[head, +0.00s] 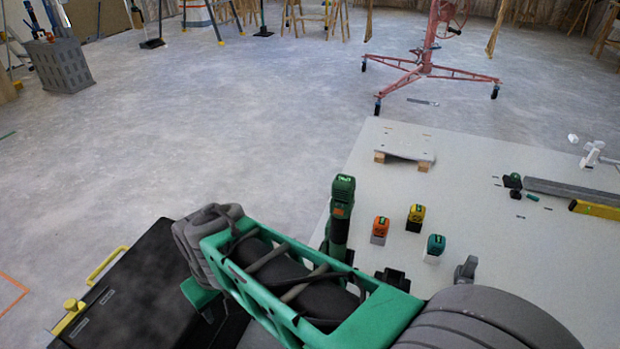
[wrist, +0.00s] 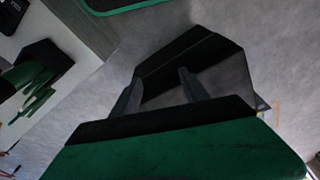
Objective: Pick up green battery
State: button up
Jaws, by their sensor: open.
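The green battery (head: 435,246), a small block with a teal-green top and a pale lower part, stands upright on the pale table (head: 480,290) in the head view. An orange battery (head: 380,229) and a yellow battery (head: 415,217) stand to its left. My gripper (wrist: 160,90) shows in the wrist view with two grey fingers apart and nothing between them. It is over a dark box-like shape, off the table. In the head view my fingers are not visible. I cannot make out the green battery in the wrist view.
A green drill (head: 342,205) stands at the table's left side, close to my arm. A small board on wooden blocks (head: 404,144) lies farther back. A yellow level (head: 595,209) lies at the right. A red wheeled stand (head: 427,68) is on the floor beyond.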

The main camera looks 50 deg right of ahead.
jog(key=o, duration=0.3)
jog(key=w+d+r+p, duration=0.3)
jog(key=d+r+p, duration=0.4)
jog(key=r+p, duration=0.2)
jog(key=shift+d+r+n, duration=0.4)
jog(key=shift+r, duration=0.15)
jog(key=shift+o, duration=0.3)
jog(key=d+r+n+p, duration=0.1)
jog(key=d+r+p, duration=0.2)
jog(key=d+p, duration=0.4)
jog(key=d+r+g+p, duration=0.1)
jog(key=d+r+p, duration=0.3)
jog(key=d+p, duration=0.2)
jog(key=shift+w+d+r+n+p, duration=0.25)
jog(key=shift+d+n+p, duration=0.15)
jog(key=shift+d, duration=0.25)
jog(key=r+n+p, duration=0.2)
jog(key=p, duration=0.8)
send_over(344, 179)
jog(key=shift+a+f+g, duration=0.1)
jog(key=shift+a+g, duration=0.1)
jog(key=shift+g, duration=0.2)
jog(key=f, duration=0.8)
jog(key=shift+d+f, duration=0.2)
jog(key=shift+d, duration=0.05)
